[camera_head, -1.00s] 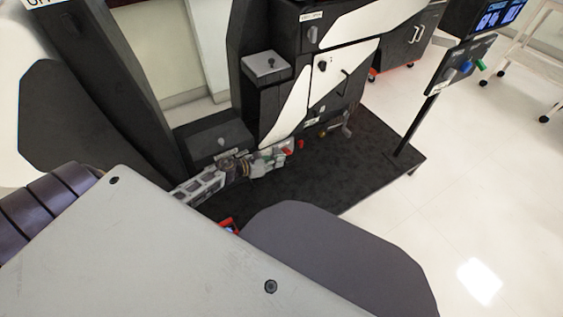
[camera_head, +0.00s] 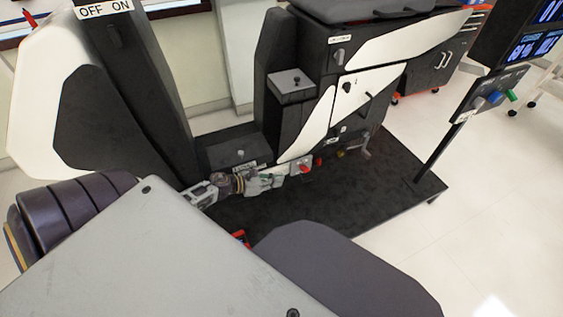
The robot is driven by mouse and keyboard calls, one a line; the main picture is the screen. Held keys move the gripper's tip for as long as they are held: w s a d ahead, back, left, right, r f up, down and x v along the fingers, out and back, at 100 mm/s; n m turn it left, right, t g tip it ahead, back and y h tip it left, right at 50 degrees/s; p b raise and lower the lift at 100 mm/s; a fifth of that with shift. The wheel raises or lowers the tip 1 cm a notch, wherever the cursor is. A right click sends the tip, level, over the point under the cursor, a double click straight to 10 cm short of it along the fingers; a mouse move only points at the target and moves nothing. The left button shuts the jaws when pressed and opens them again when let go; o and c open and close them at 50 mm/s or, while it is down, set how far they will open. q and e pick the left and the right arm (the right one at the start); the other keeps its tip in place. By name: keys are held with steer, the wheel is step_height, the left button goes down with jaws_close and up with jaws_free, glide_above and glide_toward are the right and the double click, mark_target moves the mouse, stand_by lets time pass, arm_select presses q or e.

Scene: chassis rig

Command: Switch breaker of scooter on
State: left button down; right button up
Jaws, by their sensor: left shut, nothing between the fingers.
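The scooter rig has a black and white body (camera_head: 362,92) on a dark mat. A red knob (camera_head: 306,162) sits on a small grey plate low on its side. Which part is the breaker, and whether it is on, I cannot tell. My left gripper (camera_head: 281,178) is low beside the body, shut and empty, with its tips just left of and below the red knob. I cannot tell whether it touches anything. My right gripper is not in view.
An OFF ON label (camera_head: 104,8) tops the tall black front column (camera_head: 130,75). A post with a control panel (camera_head: 490,95) stands right of the rig. A grey box (camera_head: 291,85) juts from the body.

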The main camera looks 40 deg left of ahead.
arm_select(q)
steer(key=shift+s+a+r, duration=0.2)
steer(key=shift+s+a, duration=0.1)
steer(key=shift+s, duration=0.1)
steer(key=shift+s, duration=0.15)
stand_by(0.5)
